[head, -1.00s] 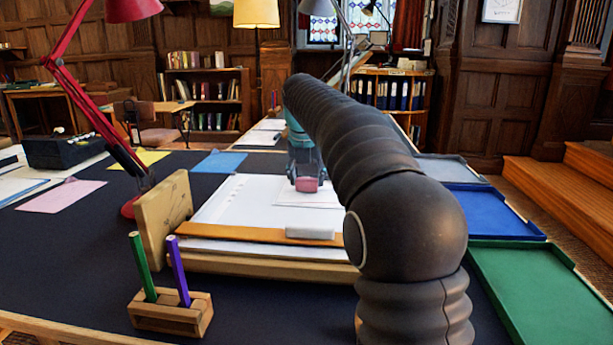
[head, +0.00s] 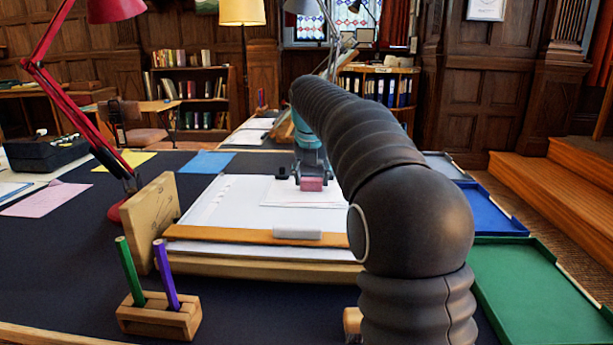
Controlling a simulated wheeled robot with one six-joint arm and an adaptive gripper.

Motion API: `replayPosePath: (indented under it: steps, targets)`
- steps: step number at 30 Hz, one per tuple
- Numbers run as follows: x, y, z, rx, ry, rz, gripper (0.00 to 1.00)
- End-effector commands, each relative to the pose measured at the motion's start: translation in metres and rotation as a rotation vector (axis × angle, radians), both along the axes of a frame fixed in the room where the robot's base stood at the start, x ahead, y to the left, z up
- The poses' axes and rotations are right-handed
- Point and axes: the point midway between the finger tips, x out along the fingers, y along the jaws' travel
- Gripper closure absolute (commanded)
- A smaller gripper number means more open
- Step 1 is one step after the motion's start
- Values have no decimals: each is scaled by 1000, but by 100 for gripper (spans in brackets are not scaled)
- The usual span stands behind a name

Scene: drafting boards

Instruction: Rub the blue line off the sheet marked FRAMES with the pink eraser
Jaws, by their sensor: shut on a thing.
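My gripper (head: 311,174) is at the far part of the drafting board, shut on the pink eraser (head: 312,184). The eraser is low over a small white sheet (head: 285,194) and seems to touch it, though contact is hard to tell. The small sheet lies on a larger white sheet (head: 222,212) on the board. A faint reddish line shows near the small sheet's front edge. I see no blue line and cannot read any FRAMES mark; my arm hides the right part of the sheets.
A pencil stand (head: 160,316) holds green and purple pencils. A wooden panel (head: 153,222) and red lamp (head: 80,115) stand left. Green (head: 548,290) and blue (head: 488,208) trays lie right.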

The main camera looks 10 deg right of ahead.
Motion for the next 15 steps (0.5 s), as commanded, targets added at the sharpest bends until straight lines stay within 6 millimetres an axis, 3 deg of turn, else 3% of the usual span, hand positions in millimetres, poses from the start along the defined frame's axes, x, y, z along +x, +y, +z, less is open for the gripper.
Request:
replayPosePath:
  steps: [15]
  targets:
    - [-7, -36, -2, -1, 0, -1, 82]
